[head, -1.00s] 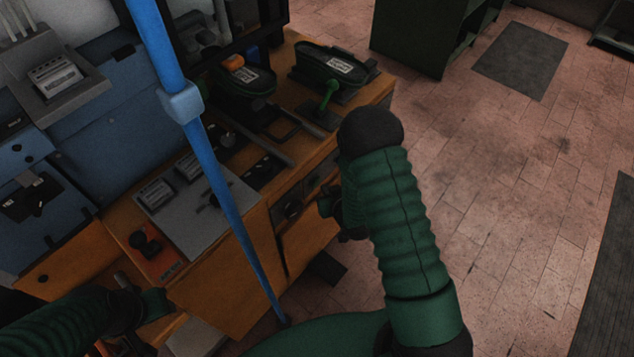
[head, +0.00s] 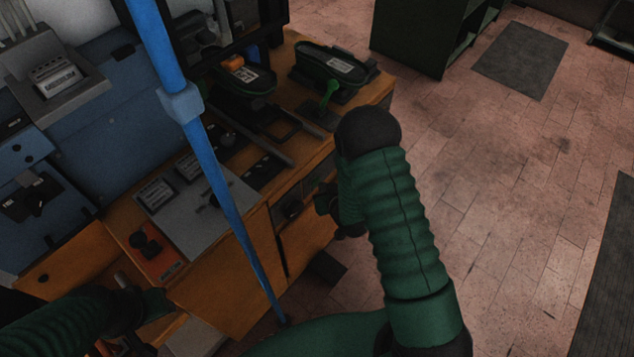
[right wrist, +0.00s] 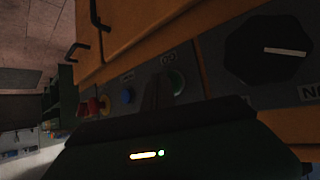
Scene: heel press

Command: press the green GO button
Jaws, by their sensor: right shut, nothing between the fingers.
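The green GO button (right wrist: 176,82) shows in the right wrist view, on a grey panel under a "GO" label. My right gripper (right wrist: 158,90) is shut and empty. Its dark fingers stand just left of the button and partly overlap its edge; I cannot tell whether they touch it. In the head view my right gripper (head: 323,203) is at the front of the orange bench, partly hidden by my forearm, and the button cannot be made out. My left gripper (head: 130,305) is at the lower left, dark, its jaws unclear.
Left of the GO button on the panel are a blue button (right wrist: 127,95) and a red button (right wrist: 93,107). A large black knob (right wrist: 268,50) is to the right. A blue pole (head: 213,165) crosses the head view. Open tiled floor (head: 520,210) lies right of the bench.

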